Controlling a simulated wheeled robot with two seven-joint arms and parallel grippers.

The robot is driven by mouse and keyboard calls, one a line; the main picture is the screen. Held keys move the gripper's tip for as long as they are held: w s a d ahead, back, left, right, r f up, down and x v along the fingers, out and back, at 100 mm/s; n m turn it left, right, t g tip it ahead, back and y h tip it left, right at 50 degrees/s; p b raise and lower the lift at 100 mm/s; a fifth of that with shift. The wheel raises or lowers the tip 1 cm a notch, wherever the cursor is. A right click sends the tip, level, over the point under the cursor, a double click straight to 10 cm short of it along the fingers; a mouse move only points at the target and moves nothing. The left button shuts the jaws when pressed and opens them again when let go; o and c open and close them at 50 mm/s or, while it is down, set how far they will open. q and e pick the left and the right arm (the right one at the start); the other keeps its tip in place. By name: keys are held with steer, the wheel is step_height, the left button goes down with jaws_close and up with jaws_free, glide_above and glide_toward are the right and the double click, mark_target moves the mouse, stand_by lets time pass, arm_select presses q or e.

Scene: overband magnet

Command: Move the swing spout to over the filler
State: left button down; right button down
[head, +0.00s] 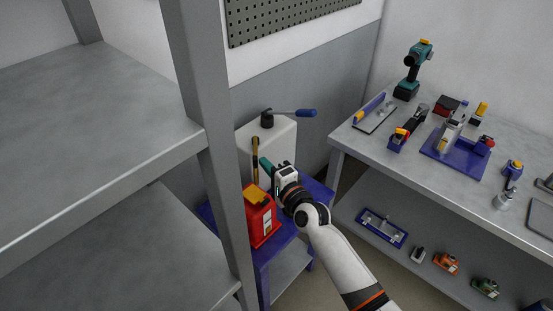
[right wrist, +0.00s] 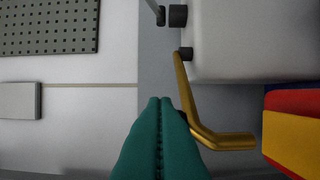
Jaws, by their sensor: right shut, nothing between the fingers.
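The swing spout (head: 255,160) is a bent brass tube on the front of a white tank (head: 279,146). Its free end points toward the yellow top (head: 254,195) of a red can (head: 262,222). I cannot tell whether that end is over the can's filler, which I cannot make out. My right gripper (head: 264,163) has teal fingers, shut and empty, beside the spout. In the right wrist view the shut fingertips (right wrist: 160,102) are just left of the spout (right wrist: 190,100); touching or apart is unclear. The yellow part (right wrist: 290,143) shows at right. My left gripper is not in view.
A lever with a blue handle (head: 293,112) sits on the tank. The can stands on a blue stand (head: 277,249). A grey shelf post (head: 208,130) rises close at left. A workbench (head: 365,147) with tools is at right. A pegboard (head: 270,20) hangs behind.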

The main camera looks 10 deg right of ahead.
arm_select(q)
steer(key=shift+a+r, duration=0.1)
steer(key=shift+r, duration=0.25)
arm_select(e)
steer(key=shift+s+a, duration=0.15)
steer(key=shift+a, duration=0.9)
